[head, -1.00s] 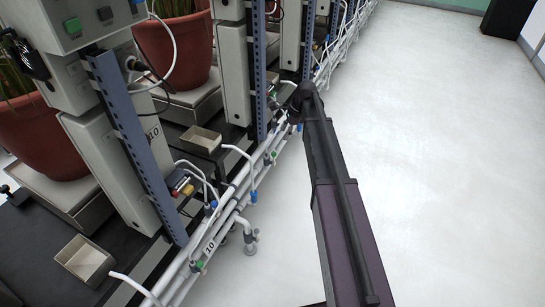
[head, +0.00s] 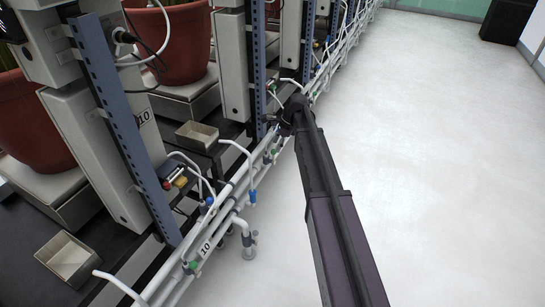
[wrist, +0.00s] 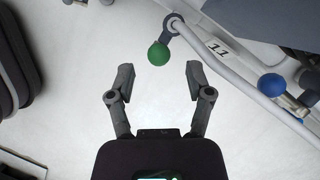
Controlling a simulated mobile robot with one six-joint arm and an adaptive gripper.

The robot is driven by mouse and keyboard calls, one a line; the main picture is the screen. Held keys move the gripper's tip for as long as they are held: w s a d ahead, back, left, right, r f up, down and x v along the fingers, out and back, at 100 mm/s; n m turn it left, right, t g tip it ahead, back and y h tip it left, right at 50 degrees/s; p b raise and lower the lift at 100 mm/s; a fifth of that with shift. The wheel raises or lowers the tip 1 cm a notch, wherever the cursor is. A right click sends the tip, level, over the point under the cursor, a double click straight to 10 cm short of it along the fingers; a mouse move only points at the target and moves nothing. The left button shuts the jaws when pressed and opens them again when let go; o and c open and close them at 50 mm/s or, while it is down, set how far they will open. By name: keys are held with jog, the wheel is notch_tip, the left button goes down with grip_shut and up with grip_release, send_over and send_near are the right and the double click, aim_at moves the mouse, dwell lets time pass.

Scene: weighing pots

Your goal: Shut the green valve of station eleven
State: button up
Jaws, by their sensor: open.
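The green valve's round knob (wrist: 158,54) shows in the wrist view on a dark short lever at a white pipe, beside a label reading 11 (wrist: 217,46). My gripper (wrist: 160,72) is open and empty. The knob lies just beyond the fingertips, roughly between their lines, a little nearer the right finger's side than the left cannot be told clearly. In the head view my gripper (head: 294,106) is at the far end of my arm, beside the row of pipes, and its fingers are too small to make out.
A blue knob (wrist: 271,84) sits on the same pipe run to the right. Station 10's label (head: 205,246) is on the nearer pipes. A blue-grey post (head: 120,125), potted plants (head: 170,45) and small trays (head: 196,135) stand left. The white floor (head: 430,150) is clear right.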

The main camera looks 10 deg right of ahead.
aim_at(272, 153)
jog(key=shift+b+x, duration=1.7)
jog(key=shift+x, duration=0.45)
grip_shut()
